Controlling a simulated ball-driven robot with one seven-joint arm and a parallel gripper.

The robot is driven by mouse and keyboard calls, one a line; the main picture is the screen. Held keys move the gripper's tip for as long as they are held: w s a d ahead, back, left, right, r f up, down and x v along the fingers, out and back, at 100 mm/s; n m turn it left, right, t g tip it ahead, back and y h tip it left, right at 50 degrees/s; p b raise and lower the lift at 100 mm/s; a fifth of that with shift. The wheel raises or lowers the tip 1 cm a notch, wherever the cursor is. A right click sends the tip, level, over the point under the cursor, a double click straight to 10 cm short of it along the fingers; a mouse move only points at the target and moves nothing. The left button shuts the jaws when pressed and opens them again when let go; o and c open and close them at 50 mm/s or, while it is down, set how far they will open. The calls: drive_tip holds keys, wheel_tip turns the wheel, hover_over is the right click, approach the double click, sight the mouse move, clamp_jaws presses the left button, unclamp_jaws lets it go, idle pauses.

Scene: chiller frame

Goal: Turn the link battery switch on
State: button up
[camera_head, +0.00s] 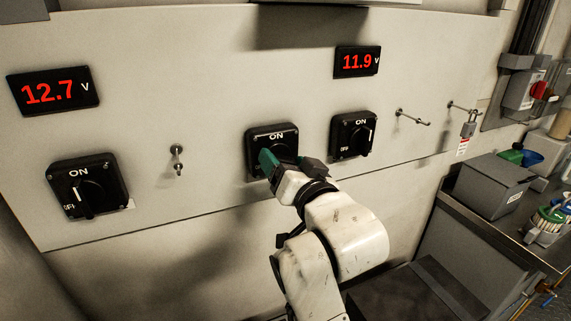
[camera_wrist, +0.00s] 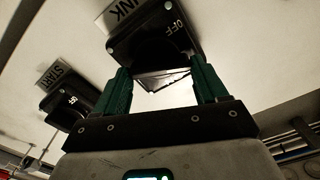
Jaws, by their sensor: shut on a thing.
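The link battery switch is a black square rotary switch (camera_head: 257,135) in the middle of the pale panel, with ON at its top. In the wrist view the same switch (camera_wrist: 152,40) shows a LINK label (camera_wrist: 124,12) and the OFF mark. My gripper (camera_head: 271,164) is at its front, with its green fingers (camera_wrist: 163,84) on either side of the dark knob. It is shut on the knob, which is mostly hidden, so I cannot tell its exact angle.
Similar black switches stand at the left (camera_head: 112,170) and close on the right (camera_head: 352,134). Red displays read 12.7 V (camera_head: 53,92) and 11.9 V (camera_head: 357,62). Metal pegs (camera_head: 412,118) stick out, and a padlock (camera_head: 468,128) hangs at right. A grey box (camera_head: 490,184) sits on the bench.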

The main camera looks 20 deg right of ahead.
drive_tip(key=m+b, duration=0.1)
drive_tip(key=m, duration=0.3)
drive_tip(key=m+b, duration=0.1)
drive_tip(key=m, duration=0.3)
drive_tip(key=m+b, duration=0.1)
drive_tip(key=m, duration=0.4)
drive_tip(key=shift+d+f, duration=0.2)
drive_tip(key=shift+d, duration=0.05)
idle(0.4)
drive_tip(key=o, duration=1.1)
drive_tip(key=shift+c, duration=0.2)
drive_tip(key=s+b, duration=0.1)
drive_tip(key=s, duration=0.9)
drive_tip(key=shift+s, duration=0.4)
